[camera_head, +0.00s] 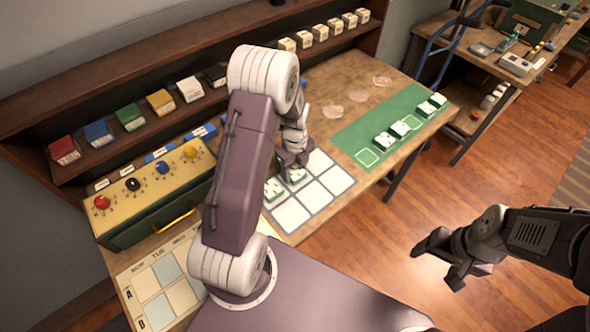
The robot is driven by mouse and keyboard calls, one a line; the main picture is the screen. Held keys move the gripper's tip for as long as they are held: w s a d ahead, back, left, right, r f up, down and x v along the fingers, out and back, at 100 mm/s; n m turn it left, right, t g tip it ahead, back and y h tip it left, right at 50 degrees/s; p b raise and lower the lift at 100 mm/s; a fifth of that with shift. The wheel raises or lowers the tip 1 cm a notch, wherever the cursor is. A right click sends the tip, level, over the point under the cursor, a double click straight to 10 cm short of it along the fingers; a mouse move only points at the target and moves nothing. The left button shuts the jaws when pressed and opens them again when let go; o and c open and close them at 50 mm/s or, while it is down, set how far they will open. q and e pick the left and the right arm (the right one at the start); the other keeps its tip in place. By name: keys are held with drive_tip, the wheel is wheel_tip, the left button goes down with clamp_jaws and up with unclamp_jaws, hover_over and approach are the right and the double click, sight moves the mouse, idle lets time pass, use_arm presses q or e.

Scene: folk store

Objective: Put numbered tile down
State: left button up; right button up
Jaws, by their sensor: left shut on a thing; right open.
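My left gripper (291,158) is shut on a green-and-white numbered tile (297,175), low over the white-celled grid (317,185). I cannot tell whether this tile touches the grid. Another numbered tile (274,189) sits on the grid just left of it; my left arm covers part of the grid's left side. The other visible cells are empty. Several more tiles (384,140) lie on the green mat (352,137) to the right, which also shows empty outlined squares. The numbers are too small to read. My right gripper (443,266) is open and empty, over the floor beside the table.
A box with coloured knobs (150,185) and a lettered chart (160,290) are on the table's left. A shelf (130,90) with coloured packets runs behind. A second bench (470,60) stands at the right.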

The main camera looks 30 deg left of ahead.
sight(295, 171)
use_arm(q)
drive_tip(key=shift+f, duration=0.2)
drive_tip(key=o, duration=1.5)
wheel_tip(295, 171, up, 12)
drive_tip(key=r, duration=0.1)
drive_tip(key=s+d+f+n, duration=0.1)
drive_tip(key=s+d+n, duration=0.2)
drive_tip(key=s+n, duration=0.3)
drive_tip(key=s+d+f+n+t, duration=0.1)
drive_tip(key=s+d+n, duration=0.3)
drive_tip(key=n, duration=1.2)
drive_tip(key=s, duration=0.2)
drive_tip(key=shift+s+d+f+n, duration=0.2)
drive_tip(key=shift+s+d+n, duration=0.1)
drive_tip(key=shift+s+n, duration=0.1)
